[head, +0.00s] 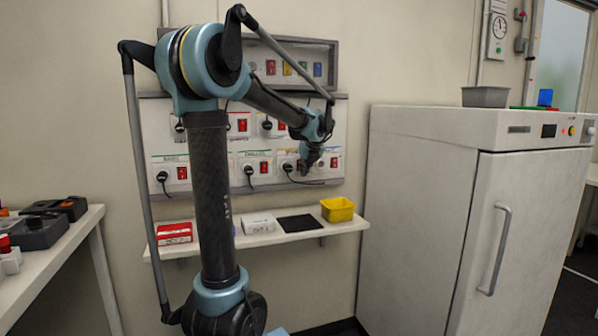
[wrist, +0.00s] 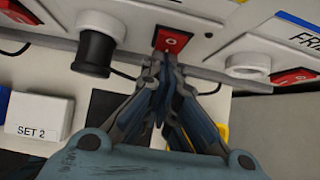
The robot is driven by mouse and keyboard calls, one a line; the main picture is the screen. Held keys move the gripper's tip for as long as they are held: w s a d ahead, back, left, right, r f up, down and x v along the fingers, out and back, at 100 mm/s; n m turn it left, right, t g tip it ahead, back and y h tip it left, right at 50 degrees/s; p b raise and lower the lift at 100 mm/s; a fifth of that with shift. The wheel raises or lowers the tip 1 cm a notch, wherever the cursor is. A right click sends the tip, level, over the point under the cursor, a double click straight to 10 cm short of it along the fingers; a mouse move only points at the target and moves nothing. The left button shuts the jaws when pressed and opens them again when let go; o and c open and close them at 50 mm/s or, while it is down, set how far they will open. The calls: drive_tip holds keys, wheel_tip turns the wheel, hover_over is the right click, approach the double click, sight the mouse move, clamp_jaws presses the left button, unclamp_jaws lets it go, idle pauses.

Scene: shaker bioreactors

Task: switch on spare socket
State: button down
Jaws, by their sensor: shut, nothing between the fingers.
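My gripper (wrist: 161,66) is shut and empty, pointing at the wall panel. Its fingertips are just below a red rocker switch (wrist: 171,41) marked 0; I cannot tell whether they touch it. Left of this switch, a black plug (wrist: 96,52) sits in its socket. To the right is an empty white socket (wrist: 248,66) with its own red switch (wrist: 292,76) and a blue label starting "FRI". In the head view my gripper (head: 306,172) is at the lower right of the socket panel (head: 215,147) and covers part of it. I can read no label saying spare.
A narrow shelf (head: 346,227) under the panel holds a red box (head: 174,233), a white box (head: 259,223), a black mat (head: 298,223) and a yellow bin (head: 338,209). A tall grey cabinet (head: 420,220) stands close on the right. A bench (head: 40,262) is at left.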

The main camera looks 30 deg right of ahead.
drive_tip(key=shift+w, duration=0.1)
drive_tip(key=shift+r, duration=0.1)
drive_tip(key=shift+r, duration=0.7)
drive_tip(key=s+f+v, duration=0.1)
drive_tip(key=v, duration=1.2)
drive_tip(key=shift+s+a+f, duration=0.2)
drive_tip(key=shift+s+f, duration=0.1)
drive_tip(key=shift+s, duration=0.05)
